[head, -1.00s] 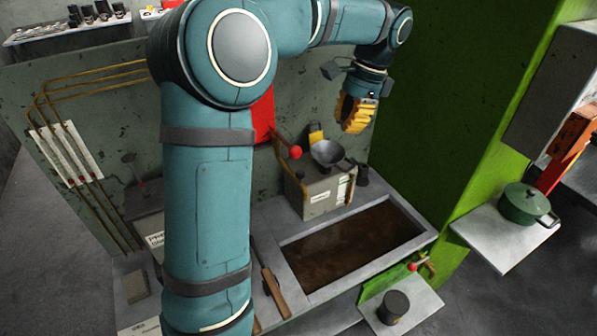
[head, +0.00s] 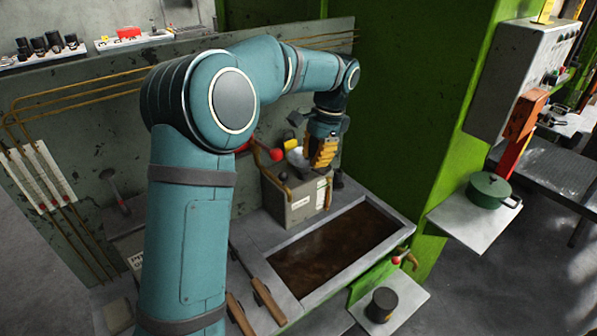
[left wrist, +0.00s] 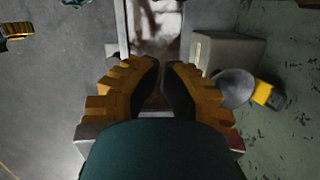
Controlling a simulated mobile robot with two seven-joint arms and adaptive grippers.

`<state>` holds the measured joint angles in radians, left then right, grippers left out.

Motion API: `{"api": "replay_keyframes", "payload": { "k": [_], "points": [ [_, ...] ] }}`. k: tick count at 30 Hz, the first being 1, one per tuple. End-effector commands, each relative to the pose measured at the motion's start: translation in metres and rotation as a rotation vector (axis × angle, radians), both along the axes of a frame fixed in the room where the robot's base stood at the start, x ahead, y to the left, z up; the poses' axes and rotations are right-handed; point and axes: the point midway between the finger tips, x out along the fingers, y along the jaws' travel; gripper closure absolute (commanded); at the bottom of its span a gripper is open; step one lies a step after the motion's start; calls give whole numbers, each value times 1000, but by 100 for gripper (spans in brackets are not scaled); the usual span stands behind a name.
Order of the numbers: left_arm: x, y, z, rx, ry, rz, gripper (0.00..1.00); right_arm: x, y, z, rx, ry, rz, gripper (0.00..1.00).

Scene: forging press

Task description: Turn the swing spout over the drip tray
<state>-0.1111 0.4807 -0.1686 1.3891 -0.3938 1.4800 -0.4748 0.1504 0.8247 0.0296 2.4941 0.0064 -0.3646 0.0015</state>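A brass pipe with a red ball knob (head: 277,155) stands at the left of the grey box (head: 300,205). A second brass pipe (head: 411,260) with a red knob is at the front right of the sunken tray (head: 272,248), which has a brown surface. I cannot tell which pipe is the swing spout, or whether this is the drip tray. My left gripper (head: 323,152) points down over the box, partly hiding the grey funnel. In the left wrist view its fingers (left wrist: 162,66) are a little apart and empty. A yellow part at that view's upper left appears to be my right gripper (left wrist: 16,31).
A dark cup (head: 382,305) stands on a low front shelf. A green pot (head: 489,189) sits on a side shelf by the green column (head: 405,110). Long-handled tools (head: 262,292) lie left of the tray. The wall (head: 110,135) stands close behind.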

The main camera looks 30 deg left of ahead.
Motion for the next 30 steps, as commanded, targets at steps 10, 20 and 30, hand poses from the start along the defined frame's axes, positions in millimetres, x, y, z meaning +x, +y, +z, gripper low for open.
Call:
{"api": "replay_keyframes", "payload": {
  "k": [10, 20, 30],
  "points": [
    [-32, 19, -19, 0, 0, 1, 100, 0, 0, -4, -1, 0, 0, 53],
    [-37, 22, -20, -1, -1, 0, 100, 0, 0, -5, -1, 0, 0, 53],
    [-49, 26, -20, 0, -1, -51, 100, 0, 0, -3, -1, 0, 0, 53]
  ]
}}
